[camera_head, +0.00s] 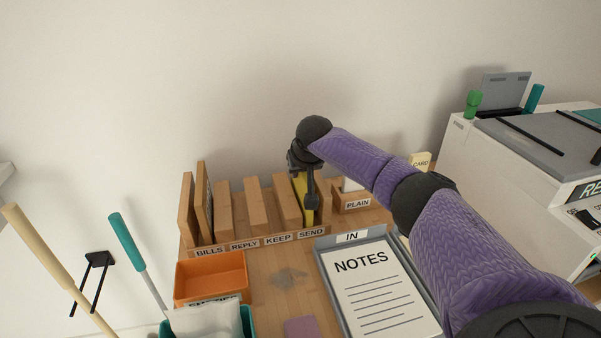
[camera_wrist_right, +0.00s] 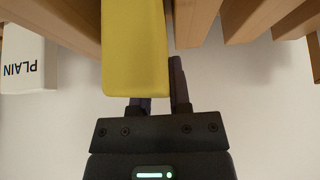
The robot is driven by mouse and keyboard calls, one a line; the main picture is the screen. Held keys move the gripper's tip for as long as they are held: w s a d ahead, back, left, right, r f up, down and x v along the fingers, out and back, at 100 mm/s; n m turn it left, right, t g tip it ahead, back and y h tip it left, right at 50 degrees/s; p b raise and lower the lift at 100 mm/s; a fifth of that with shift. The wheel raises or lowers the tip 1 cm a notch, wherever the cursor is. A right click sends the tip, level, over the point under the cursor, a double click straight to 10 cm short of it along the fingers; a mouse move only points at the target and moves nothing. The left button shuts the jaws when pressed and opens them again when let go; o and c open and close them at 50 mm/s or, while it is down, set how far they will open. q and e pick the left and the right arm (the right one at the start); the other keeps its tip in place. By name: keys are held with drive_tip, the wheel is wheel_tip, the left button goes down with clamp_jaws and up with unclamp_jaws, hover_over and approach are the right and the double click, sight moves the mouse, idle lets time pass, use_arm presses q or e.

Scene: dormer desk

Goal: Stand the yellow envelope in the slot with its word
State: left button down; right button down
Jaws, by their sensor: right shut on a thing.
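The yellow envelope (camera_head: 299,187) stands upright in the slot labelled SEND of the wooden sorter (camera_head: 258,243), at the sorter's right end. It also shows large in the right wrist view (camera_wrist_right: 135,50). My right gripper (camera_head: 311,200) is shut on the envelope from above; its fingers (camera_wrist_right: 160,104) show beside the envelope's edge. The gripper and arm hide part of the envelope and slot, so I cannot tell whether its bottom edge rests on the slot floor. The word on the envelope is not visible. My left gripper is not in view.
The sorter's other labels read BILLS, REPLY and KEEP. A PLAIN box (camera_head: 354,205) stands right of it. In front are an orange bin (camera_head: 210,277), an IN tray (camera_head: 330,285) with a NOTES sheet (camera_head: 375,290), and a purple pad (camera_head: 300,327). A printer (camera_head: 470,160) stands right.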

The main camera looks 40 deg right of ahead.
drive_tip(key=c, duration=0.9)
unclamp_jaws()
drive_tip(key=shift+f, duration=0.1)
drive_tip(key=shift+o, duration=0.2)
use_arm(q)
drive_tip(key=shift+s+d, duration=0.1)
